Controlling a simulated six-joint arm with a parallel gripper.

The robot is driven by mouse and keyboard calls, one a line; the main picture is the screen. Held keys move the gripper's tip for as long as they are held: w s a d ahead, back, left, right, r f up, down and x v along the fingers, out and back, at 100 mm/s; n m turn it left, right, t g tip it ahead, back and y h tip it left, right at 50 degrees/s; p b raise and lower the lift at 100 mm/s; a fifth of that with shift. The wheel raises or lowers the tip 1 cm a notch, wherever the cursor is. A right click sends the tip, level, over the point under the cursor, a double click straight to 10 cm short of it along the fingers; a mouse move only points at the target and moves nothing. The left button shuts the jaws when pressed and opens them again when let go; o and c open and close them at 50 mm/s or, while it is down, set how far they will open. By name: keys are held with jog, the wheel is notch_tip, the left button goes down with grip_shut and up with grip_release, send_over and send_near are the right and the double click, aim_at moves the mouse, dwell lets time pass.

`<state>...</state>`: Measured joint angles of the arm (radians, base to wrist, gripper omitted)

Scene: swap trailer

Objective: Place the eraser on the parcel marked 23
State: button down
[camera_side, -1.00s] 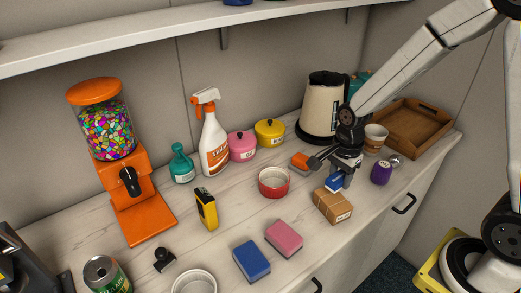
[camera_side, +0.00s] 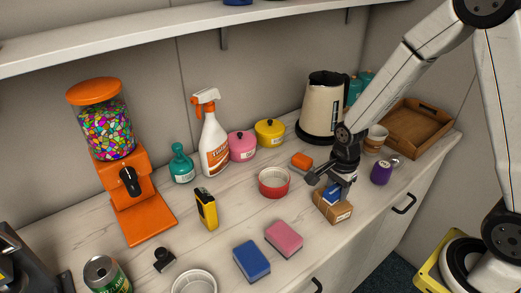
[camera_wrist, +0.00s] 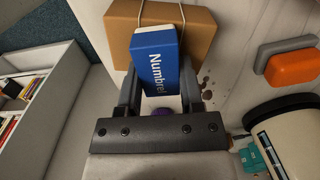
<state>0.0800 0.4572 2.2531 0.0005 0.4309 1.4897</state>
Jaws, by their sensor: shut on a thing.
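The eraser (camera_wrist: 155,60) is a blue block with a white side and white lettering that starts "Numbre". It also shows in the side view (camera_side: 334,188). My gripper (camera_wrist: 160,88) is shut on it, with one finger on each side. The brown cardboard parcel (camera_side: 331,209), tied with string, lies on the counter below the gripper; it also shows in the wrist view (camera_wrist: 196,38). It has a white label on its end, too small to read. The eraser overlaps the parcel in both views; I cannot tell whether they touch. The gripper hides part of the eraser in the side view.
An orange-and-grey block (camera_side: 302,160) and a red bowl (camera_side: 273,183) lie left of the parcel. A purple object (camera_side: 381,172) and a cup (camera_side: 376,138) stand to the right, near a wooden tray (camera_side: 420,125). Pink (camera_side: 284,238) and blue (camera_side: 251,261) sponges lie nearer the front.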

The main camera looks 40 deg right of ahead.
jog(key=shift+f, duration=0.15)
jog(key=shift+c, duration=1.2)
grip_release()
notch_tip(320, 180, up, 12)
jog(key=shift+r, duration=0.2)
jog(key=shift+f, duration=0.1)
jog(key=n+t, duration=0.3)
jog(key=n, duration=1.5)
send_near(339, 192)
jog(key=shift+s+a+f, duration=0.75)
jog(key=shift+a+f, duration=0.3)
